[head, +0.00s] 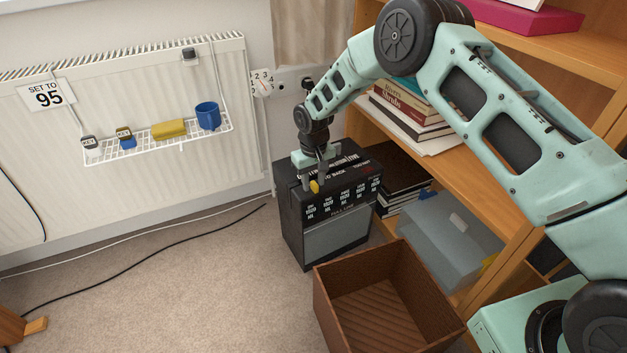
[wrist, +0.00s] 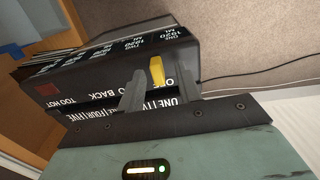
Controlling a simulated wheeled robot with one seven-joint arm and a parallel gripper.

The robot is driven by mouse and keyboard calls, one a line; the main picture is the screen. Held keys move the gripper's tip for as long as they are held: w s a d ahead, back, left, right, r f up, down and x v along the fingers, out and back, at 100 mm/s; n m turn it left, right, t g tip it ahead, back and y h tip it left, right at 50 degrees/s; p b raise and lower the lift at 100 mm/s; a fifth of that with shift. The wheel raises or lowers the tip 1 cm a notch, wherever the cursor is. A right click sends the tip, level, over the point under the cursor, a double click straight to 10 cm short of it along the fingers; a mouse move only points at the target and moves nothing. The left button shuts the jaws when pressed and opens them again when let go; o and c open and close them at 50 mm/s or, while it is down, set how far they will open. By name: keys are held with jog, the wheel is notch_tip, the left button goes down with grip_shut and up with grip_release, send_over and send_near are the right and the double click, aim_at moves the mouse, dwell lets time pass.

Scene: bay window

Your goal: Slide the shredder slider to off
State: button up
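The shredder (head: 337,238) is a black box with a grey front panel, standing on the carpet against the shelving. Its yellow slider (wrist: 157,71) shows on the top in the wrist view, near a white "O" mark, and as a small yellow spot (head: 315,186) in the head view. My gripper (wrist: 160,78) points down at the shredder's top, its two grey fingers apart. In the wrist view the slider appears between the fingertips, with gaps on both sides. I cannot tell whether either finger touches it. In the head view my gripper (head: 313,183) partly covers the top.
An open brown bin (head: 330,296) stands in front of the shredder. A wooden bookcase (head: 465,175) with books is at the right. A radiator (head: 130,185) with a wire rack (head: 165,141) is at the left. Cables cross the otherwise clear carpet (head: 190,290).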

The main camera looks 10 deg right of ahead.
aim_at(313, 184)
notch_tip(313, 184, up, 17)
jog(key=p, duration=0.4)
jog(key=shift+r, duration=0.1)
jog(key=s+a+r+n+y, duration=0.1)
jog(key=s+a+r, duration=0.2)
jog(key=s+r, duration=0.45)
jog(key=s+a+r+n, duration=0.1)
jog(key=s+a+r, duration=0.3)
jog(key=s, duration=0.7)
jog(key=s+d+r+n, duration=0.1)
jog(key=s+d, duration=0.2)
jog(key=s, duration=0.8)
jog(key=s+d+r+n, duration=0.1)
jog(key=s+d, duration=0.2)
jog(key=s, duration=0.8)
notch_tip(313, 184, up, 27)
jog(key=p, duration=2.7)
jog(key=shift+s+f, duration=0.2)
jog(key=shift+s, duration=0.25)
